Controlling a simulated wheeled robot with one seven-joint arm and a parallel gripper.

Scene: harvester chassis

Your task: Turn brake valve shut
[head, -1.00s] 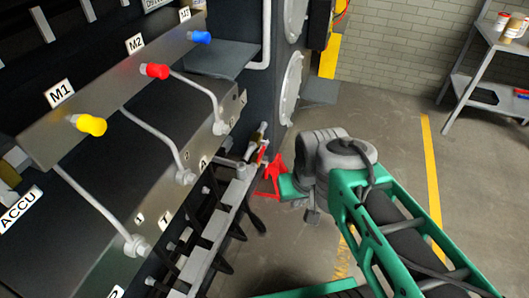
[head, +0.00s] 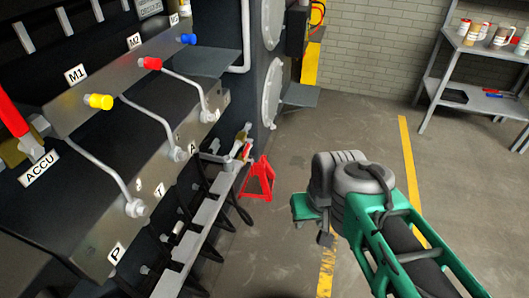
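A lever with a red handle (head: 12,112) stands above the ACCU label at the left edge; its upper end is cut off. A small brass-coloured valve-like fitting (head: 241,138) with a bit of red sits at the far end of the manifold, above a red stand. I cannot tell from the picture which of these is the brake valve. My green and grey arm reaches in from the lower right, well right of both, with free space between. No gripper fingers show; the gripper is hidden or out of frame.
A sloped panel carries yellow (head: 99,101), red (head: 149,63) and blue (head: 188,39) caps with bent pipes below. The red stand (head: 258,178) is on the floor between manifold and arm. A shelf (head: 480,100) holds cans at the back right. The floor right of the chassis is mostly open.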

